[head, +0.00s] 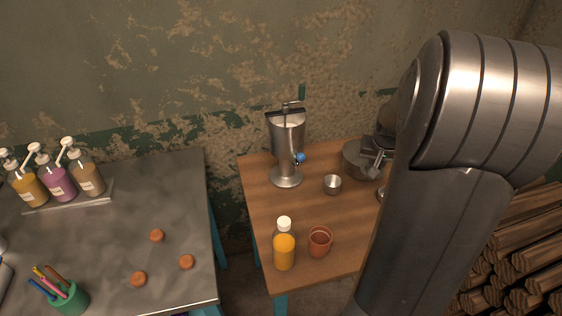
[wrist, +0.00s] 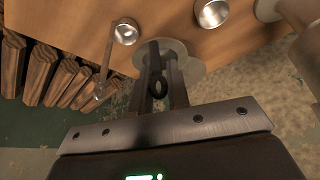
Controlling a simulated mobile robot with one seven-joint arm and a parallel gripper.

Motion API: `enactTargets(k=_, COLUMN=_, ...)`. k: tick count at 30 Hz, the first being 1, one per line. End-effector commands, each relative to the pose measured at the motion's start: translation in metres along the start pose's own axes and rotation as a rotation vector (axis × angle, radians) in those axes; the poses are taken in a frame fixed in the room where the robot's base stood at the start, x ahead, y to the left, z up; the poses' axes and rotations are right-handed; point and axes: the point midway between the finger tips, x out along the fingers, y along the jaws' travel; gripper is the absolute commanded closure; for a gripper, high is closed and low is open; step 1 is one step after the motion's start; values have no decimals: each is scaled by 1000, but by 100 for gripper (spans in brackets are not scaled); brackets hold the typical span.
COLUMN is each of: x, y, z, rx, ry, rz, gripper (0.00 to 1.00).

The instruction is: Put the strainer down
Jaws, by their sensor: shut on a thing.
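My gripper (wrist: 160,58) is shut on the dark handle of the strainer (wrist: 158,88). The handle ends in a ring that shows between the two fingers in the wrist view. The strainer's bowl is hidden behind the fingers. Beyond the fingertips is a pale round pot (wrist: 188,64). In the head view my gripper (head: 374,160) is at the right side of the metal pot (head: 353,158), on the wooden table (head: 270,205). I cannot tell whether the strainer touches the pot.
A small metal cup (head: 332,184) and a steel dispenser (head: 288,135) stand left of the pot. A ladle (wrist: 106,62) lies with its handle over the table edge. An orange bottle (head: 284,248) and a reddish cup (head: 320,241) stand at the front. The table's middle is clear.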

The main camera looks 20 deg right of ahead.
Motion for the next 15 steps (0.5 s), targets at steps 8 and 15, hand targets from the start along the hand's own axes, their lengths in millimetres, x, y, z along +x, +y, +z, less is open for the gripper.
enactTargets(k=8, x=-56, y=0, z=-25, rx=-1, ry=11, rz=0, gripper=100)
enactTargets(k=15, x=-142, y=-1, z=-60, rx=-1, ry=6, rz=0, gripper=100)
